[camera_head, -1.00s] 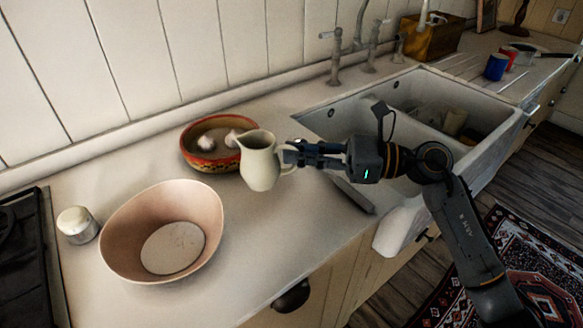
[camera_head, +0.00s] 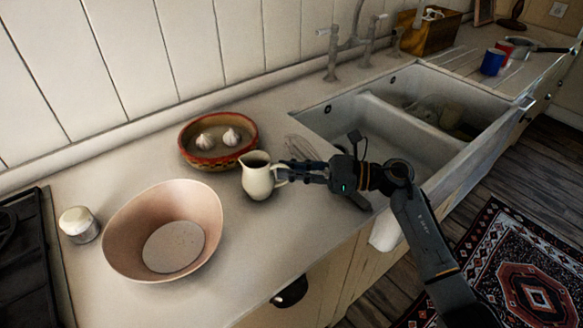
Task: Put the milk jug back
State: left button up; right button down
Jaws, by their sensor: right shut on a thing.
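The cream milk jug (camera_head: 258,181) is upright on or just above the pale counter, between the painted bowl and the counter's front edge. I cannot tell for sure whether its base touches. My right gripper (camera_head: 287,173) comes in from the right and is shut on the jug's handle side. The fingers hide part of the handle. My left gripper is not in view.
A painted oval bowl (camera_head: 185,138) with garlic stands behind the jug. A large pinkish bowl (camera_head: 125,240) and a small white-lidded jar (camera_head: 79,224) are at left, by a dark stove (camera_head: 30,265). The sink (camera_head: 345,107) lies right. Counter in front of the jug is clear.

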jog(key=shift+f, duration=0.15)
jog(key=c, duration=1.4)
grip_release()
jog(key=shift+r, duration=0.25)
jog(key=d+b, duration=0.1)
jog(key=d, duration=0.2)
jog(key=s+d+b, duration=0.1)
jog(key=d, duration=0.3)
jog(key=d+b, duration=0.1)
jog(key=d, duration=0.2)
jog(key=shift+s+d+f+b, duration=0.25)
jog(key=shift+s+d+b, duration=0.05)
jog(key=shift+s+b, duration=0.1)
jog(key=shift+d+r, duration=0.15)
jog(key=shift+d, duration=0.5)
